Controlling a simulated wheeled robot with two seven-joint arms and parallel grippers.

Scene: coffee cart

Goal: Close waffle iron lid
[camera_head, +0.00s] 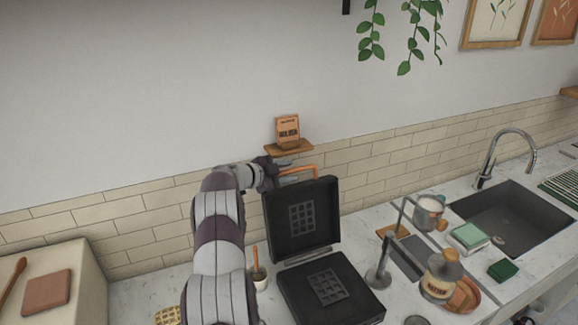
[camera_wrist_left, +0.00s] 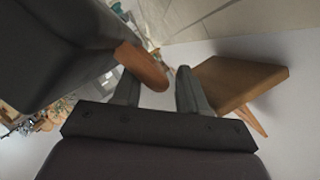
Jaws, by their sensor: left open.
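The black waffle iron stands open on the counter. Its lid (camera_head: 303,232) is upright and its base (camera_head: 345,303) lies flat with a grid plate. The lid's orange-brown handle (camera_head: 315,168) is at the lid's top edge. My left gripper (camera_head: 281,164) is behind the lid's upper left corner, close to the handle; its fingers are partly hidden. In the left wrist view, the gripper (camera_wrist_left: 157,76) is open and the handle (camera_wrist_left: 143,66) reaches between the fingertips, nearer the left finger. Contact cannot be told. My right gripper is not in view.
A small wooden shelf (camera_head: 276,149) with a box (camera_head: 287,128) is on the wall just above my gripper; the shelf also shows close by in the wrist view (camera_wrist_left: 237,82). A metal stand (camera_head: 379,275) and batter bottle (camera_head: 440,278) are right of the iron.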

